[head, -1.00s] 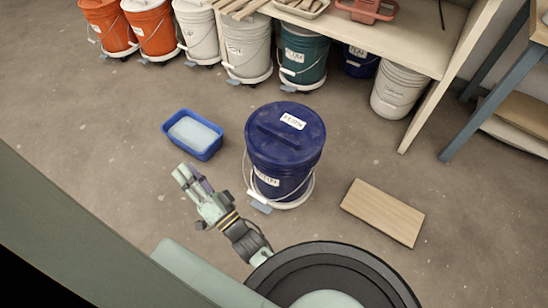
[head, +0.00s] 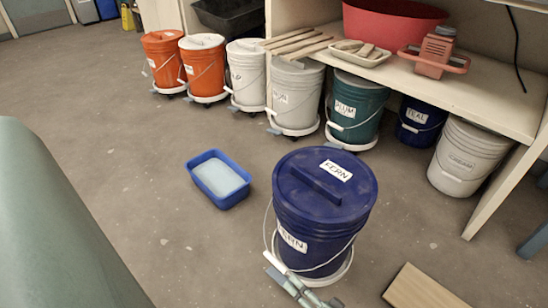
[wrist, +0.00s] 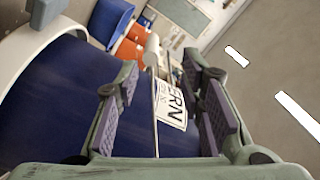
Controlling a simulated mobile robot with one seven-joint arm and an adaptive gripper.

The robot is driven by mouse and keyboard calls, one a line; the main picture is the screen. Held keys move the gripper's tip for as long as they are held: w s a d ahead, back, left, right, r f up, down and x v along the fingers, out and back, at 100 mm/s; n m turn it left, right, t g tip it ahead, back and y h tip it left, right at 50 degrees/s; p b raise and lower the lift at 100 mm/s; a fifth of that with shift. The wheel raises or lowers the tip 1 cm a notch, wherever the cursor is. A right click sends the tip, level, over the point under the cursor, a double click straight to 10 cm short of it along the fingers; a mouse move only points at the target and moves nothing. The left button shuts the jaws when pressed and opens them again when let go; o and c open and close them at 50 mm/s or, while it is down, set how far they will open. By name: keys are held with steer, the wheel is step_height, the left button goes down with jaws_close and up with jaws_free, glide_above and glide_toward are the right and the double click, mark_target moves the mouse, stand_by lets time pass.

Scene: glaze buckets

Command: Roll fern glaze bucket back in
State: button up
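The fern glaze bucket (head: 322,215) is dark blue with a lid, FERN labels and a wire handle. It stands upright on a white wheeled dolly (head: 342,272) on the open floor, in front of the shelf. My gripper (head: 285,283) is low at the bucket's near side, by its label and the dolly; its end is partly cut off by the frame. In the wrist view my gripper (wrist: 160,85) has its fingers apart, with the bucket's FERN label (wrist: 170,105) and a thin wire showing between them. I cannot tell whether the fingers touch the bucket.
Floor is open before the plum–cream gap. A blue tub (head: 218,180) lies left of the fern bucket, a board (head: 425,290) right.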

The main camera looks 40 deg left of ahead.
mark_target(274, 260)
steer(key=a, duration=0.3)
steer(key=w+a+b, duration=0.1)
steer(key=a, duration=0.3)
steer(key=a+f+b, duration=0.1)
steer(key=a, duration=0.2)
steer(key=shift+w+a, duration=0.2)
steer(key=shift+a, duration=0.05)
steer(key=shift+c, duration=0.4)
jaws_close()
steer(key=shift+r, duration=0.1)
